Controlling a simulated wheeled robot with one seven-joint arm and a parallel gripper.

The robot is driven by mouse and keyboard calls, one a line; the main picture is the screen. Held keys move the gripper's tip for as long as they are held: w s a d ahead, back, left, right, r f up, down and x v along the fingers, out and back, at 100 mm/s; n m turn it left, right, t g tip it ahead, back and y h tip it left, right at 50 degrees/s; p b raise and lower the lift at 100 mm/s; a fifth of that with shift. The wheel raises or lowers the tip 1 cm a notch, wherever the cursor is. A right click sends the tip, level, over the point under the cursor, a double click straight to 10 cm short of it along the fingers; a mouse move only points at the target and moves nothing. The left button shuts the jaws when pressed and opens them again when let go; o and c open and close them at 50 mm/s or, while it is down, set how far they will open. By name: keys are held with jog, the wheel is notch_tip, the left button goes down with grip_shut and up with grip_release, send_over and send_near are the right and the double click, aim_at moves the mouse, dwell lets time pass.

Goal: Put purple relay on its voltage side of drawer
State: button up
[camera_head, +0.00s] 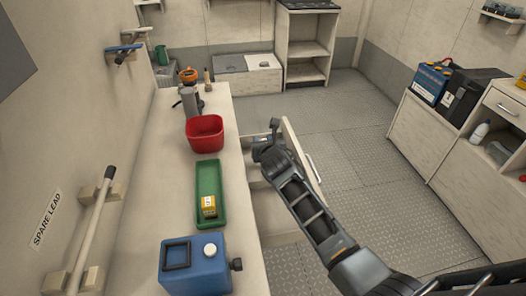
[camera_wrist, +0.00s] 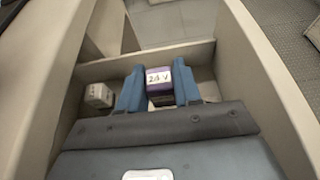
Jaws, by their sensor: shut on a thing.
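The purple relay (camera_wrist: 158,84) has a white label reading "24 V". My gripper (camera_wrist: 158,90) is shut on it, with one blue finger on each side. In the wrist view the relay is within the walls of the open drawer (camera_wrist: 268,60). I cannot tell if the relay touches the drawer floor. The relay is hidden there.
A small white block (camera_wrist: 98,95) with markings lies left of my gripper in the drawer. On the bench are a green tray (camera_head: 209,170) with a yellow relay (camera_head: 209,206), a red bin (camera_head: 205,132) and a blue jerrycan (camera_head: 196,268). The floor to the right is clear.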

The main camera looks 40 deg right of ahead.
notch_tip(320, 180, down, 4)
jog(key=shift+r+b, duration=0.1)
jog(key=shift+b, duration=0.4)
jog(key=shift+s+f, duration=0.1)
jog(key=shift+f, duration=0.15)
jog(key=shift+a+f, duration=0.1)
jog(key=shift+o, duration=0.2)
jog(key=shift+f, duration=0.3)
jog(key=o, duration=0.7)
jog(key=shift+c, duration=0.2)
jog(key=o, duration=0.3)
jog(key=shift+r, duration=0.15)
jog(key=shift+r, duration=0.1)
